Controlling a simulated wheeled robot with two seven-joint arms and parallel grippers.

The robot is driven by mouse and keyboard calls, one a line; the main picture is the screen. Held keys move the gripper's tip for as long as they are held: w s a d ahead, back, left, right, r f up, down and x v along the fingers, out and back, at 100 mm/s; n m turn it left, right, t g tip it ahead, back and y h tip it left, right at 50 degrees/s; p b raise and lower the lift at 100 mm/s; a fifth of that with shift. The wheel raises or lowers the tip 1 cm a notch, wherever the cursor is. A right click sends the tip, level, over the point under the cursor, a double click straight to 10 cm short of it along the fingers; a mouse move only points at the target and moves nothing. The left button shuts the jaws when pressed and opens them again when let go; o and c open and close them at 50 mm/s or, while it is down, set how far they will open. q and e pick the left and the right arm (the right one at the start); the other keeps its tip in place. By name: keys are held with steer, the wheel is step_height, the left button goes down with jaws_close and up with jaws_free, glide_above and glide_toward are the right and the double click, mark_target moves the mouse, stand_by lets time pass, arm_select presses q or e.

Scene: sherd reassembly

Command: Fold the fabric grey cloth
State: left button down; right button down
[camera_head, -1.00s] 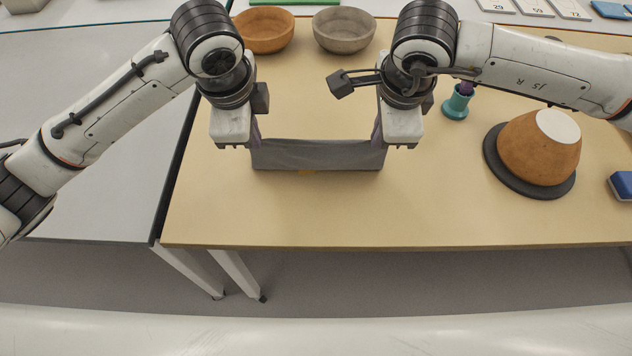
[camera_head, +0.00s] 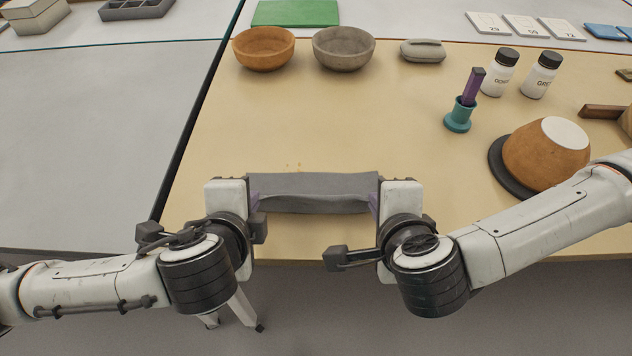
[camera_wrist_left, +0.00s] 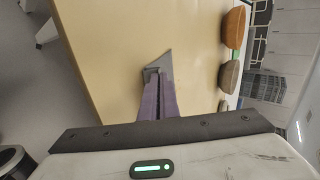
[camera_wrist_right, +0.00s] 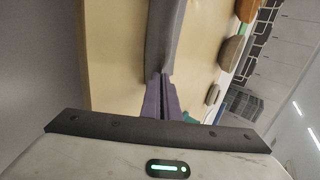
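The grey cloth (camera_head: 312,190) stretches as a narrow band between my two grippers near the front edge of the table. My left gripper (camera_head: 254,195) is at its left end, and its purple fingers (camera_wrist_left: 157,98) are closed on the cloth (camera_wrist_left: 166,66). My right gripper (camera_head: 375,203) is at its right end, with its purple fingers (camera_wrist_right: 160,98) together on the cloth (camera_wrist_right: 163,40). The cloth's lower part hangs or folds under the band; I cannot tell whether it touches the table.
An orange bowl (camera_head: 263,48) and a grey bowl (camera_head: 343,48) stand at the back. A teal holder (camera_head: 459,117) and an upturned brown pot (camera_head: 543,155) on a dark disc stand to the right. Two white jars (camera_head: 499,74) are behind them. The table's middle is clear.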

arm_select(q)
steer(key=shift+s+f, duration=0.2)
steer(key=shift+f, duration=0.1)
arm_select(e)
steer(key=shift+s+a+f, duration=0.2)
steer(key=shift+f, duration=0.05)
arm_select(q)
steer(key=shift+s+f+t+b, duration=0.2)
steer(key=shift+t+b, duration=0.1)
steer(key=shift+t, duration=0.1)
arm_select(e)
steer(key=shift+s+d+f+t, duration=0.1)
steer(key=shift+d+f+t, duration=0.05)
steer(key=shift+d+t, duration=0.3)
arm_select(q)
steer(key=c, duration=1.7)
jaws_free()
arm_select(e)
steer(key=c, duration=1.7)
jaws_free()
arm_select(q)
steer(key=shift+s+r, duration=0.1)
